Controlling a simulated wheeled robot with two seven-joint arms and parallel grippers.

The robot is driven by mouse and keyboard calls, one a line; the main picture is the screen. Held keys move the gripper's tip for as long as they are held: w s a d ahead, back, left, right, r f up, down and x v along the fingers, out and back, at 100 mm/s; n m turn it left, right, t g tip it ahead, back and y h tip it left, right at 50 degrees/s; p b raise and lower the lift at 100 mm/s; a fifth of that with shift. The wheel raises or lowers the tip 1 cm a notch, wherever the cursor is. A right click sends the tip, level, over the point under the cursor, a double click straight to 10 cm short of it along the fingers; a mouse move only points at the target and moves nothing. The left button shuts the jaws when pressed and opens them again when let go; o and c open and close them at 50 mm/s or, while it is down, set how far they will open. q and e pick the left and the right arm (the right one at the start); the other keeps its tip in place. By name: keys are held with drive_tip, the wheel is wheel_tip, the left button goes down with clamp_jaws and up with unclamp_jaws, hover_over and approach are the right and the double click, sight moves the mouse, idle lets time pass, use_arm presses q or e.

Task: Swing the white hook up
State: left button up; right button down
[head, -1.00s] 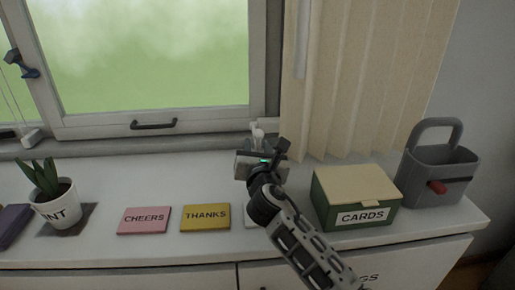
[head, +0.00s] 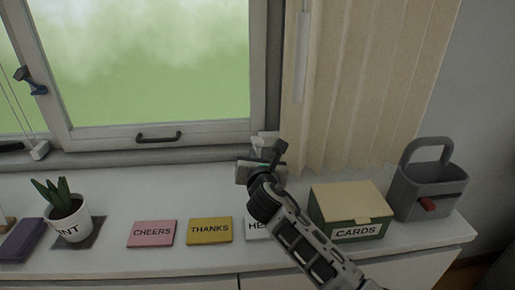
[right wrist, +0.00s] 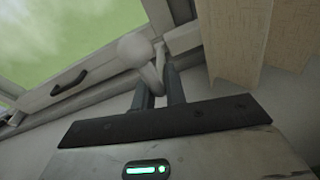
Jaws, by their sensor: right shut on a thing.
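The white hook (right wrist: 138,52) is a pale, rounded piece at the lower corner of the window frame, seen in the right wrist view. My right gripper (right wrist: 159,82) has its two fingers shut on it, with the rounded end showing above the fingertips. In the head view the right gripper (head: 258,168) is at the sill below the window's right corner, and it and its arm hide most of the hook there. My left gripper is not in view.
A green box marked CARDS (head: 347,212) and a grey caddy (head: 428,188) stand right of my arm. Pink (head: 151,234) and yellow (head: 209,231) cards lie left, with a potted plant (head: 66,217) beyond. The curtain (head: 360,90) hangs close to the gripper's right.

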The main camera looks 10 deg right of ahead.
sight(259, 144)
drive_tip(key=r+g, duration=0.1)
drive_tip(key=w+r+g, duration=0.1)
drive_tip(key=r+g, duration=0.1)
drive_tip(key=shift+w+d+r, duration=0.1)
drive_tip(key=shift+r, duration=0.15)
drive_tip(key=shift+w+r+g, duration=0.45)
drive_tip(key=shift+r+g, duration=0.25)
drive_tip(key=shift+g, duration=0.4)
drive_tip(key=c, duration=1.5)
unclamp_jaws()
drive_tip(key=b+v, duration=0.1)
drive_tip(key=v, duration=1.5)
